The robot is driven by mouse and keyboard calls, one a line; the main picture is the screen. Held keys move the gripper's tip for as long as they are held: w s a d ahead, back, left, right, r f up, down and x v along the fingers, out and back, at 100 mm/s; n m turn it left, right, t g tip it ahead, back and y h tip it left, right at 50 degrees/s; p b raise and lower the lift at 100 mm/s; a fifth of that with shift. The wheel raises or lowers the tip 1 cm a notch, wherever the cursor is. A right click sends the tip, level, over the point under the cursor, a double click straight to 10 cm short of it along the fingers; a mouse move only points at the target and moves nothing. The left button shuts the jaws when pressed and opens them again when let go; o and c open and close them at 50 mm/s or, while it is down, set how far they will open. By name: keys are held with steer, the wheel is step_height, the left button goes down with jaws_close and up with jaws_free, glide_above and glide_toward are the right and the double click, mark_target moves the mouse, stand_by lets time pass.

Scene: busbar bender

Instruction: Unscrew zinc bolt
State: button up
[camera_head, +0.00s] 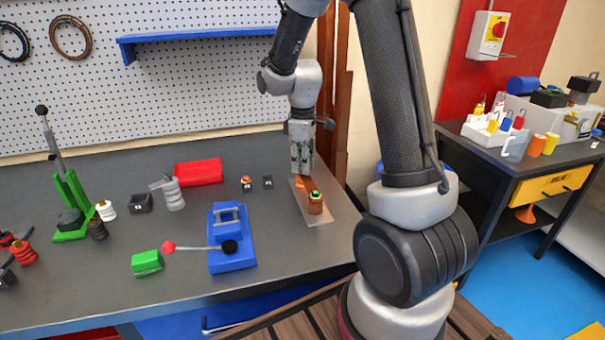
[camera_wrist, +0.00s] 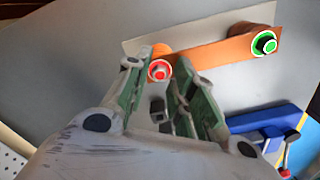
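My gripper (camera_head: 301,172) points down over the far end of a copper bar (camera_head: 309,186) on the bench. In the wrist view, the fingertips of my gripper (camera_wrist: 157,64) stand apart. A bolt with a red ring (camera_wrist: 158,71) shows between them at one end of the copper bar (camera_wrist: 215,52). I cannot tell whether the fingers touch it. A green-ringed bolt (camera_wrist: 264,45) stands at the bar's other end; it also shows in the head view (camera_head: 316,197). Which bolt is the zinc one cannot be told. The red-ringed bolt is hidden in the head view.
A blue bender (camera_head: 232,250) with a red-knobbed lever stands left of the bar. A red tray (camera_head: 198,171), a green block (camera_head: 146,262) and a green press (camera_head: 72,207) are farther left. A brown post (camera_head: 338,120) rises close behind my gripper. Bare bench lies around the bar.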

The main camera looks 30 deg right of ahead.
steer(key=shift+c, duration=0.4)
jaws_close()
steer(key=n, duration=0.5)
steer(key=shift+n, duration=0.4)
steer(key=n, duration=0.5)
steer(key=shift+n, duration=0.4)
